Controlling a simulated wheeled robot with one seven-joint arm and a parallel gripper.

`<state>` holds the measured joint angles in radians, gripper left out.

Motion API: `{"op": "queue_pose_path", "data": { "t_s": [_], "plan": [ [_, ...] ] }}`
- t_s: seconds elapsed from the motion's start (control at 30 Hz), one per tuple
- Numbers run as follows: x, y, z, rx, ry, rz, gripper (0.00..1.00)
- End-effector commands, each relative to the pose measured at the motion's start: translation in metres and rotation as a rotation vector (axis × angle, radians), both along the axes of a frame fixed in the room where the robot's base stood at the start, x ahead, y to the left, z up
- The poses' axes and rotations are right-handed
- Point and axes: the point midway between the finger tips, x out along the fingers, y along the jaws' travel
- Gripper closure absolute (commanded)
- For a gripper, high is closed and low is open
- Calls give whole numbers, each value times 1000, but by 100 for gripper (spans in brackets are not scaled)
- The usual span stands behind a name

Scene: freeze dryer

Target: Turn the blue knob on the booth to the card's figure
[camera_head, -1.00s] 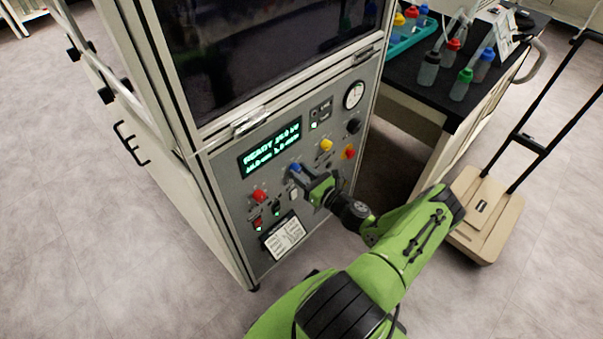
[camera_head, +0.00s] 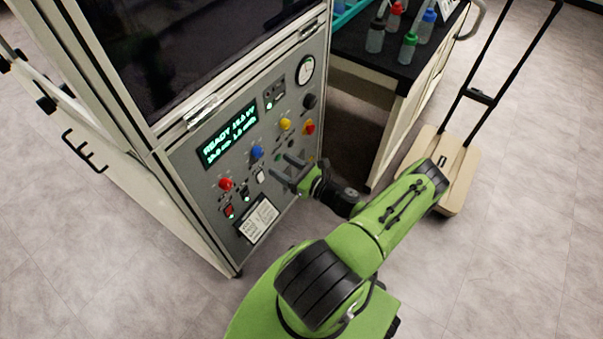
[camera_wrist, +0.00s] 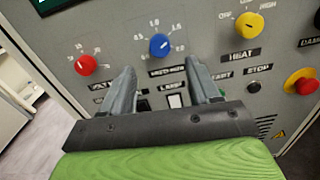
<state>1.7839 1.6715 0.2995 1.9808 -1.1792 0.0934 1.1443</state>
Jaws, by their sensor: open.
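The blue knob (camera_head: 257,152) is on the booth's grey front panel, below the green-lit display (camera_head: 229,134). In the wrist view the blue knob (camera_wrist: 160,45) sits inside a ring of small white figures; which one its mark points to I cannot tell surely. My gripper (camera_head: 282,165) is open and empty, apart from the knob, to its lower right in the head view. In the wrist view its two fingers (camera_wrist: 162,70) stand apart below the knob. The white card (camera_head: 258,220) is low on the panel; its print is too small to read.
A red knob (camera_wrist: 86,65) and a yellow knob (camera_wrist: 249,25) flank the blue one. A red-and-yellow stop button (camera_wrist: 302,81) is at the right. A bench with bottles (camera_head: 408,47) and a beige trolley (camera_head: 465,162) stand right of the booth.

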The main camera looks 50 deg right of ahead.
Motion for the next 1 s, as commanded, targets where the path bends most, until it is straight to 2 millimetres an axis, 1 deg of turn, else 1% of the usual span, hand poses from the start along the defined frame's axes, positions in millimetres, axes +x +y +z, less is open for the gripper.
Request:
{"op": "queue_pose_path", "data": {
  "t_s": [0.03, 0.1, 0.2, 0.33, 0.5, 1.0],
  "plan": [
    [-15, -2, 2, 2, 1, -6, 39],
    [-35, -2, 2, 1, 0, -5, 39],
    [-58, -2, 1, 0, 2, -3, 39],
    [-78, -3, 1, -1, 0, -2, 39],
    [-84, -2, 0, 0, 0, 1, 39],
    [-83, -2, 0, -1, 1, 2, 39]
  ]
}}
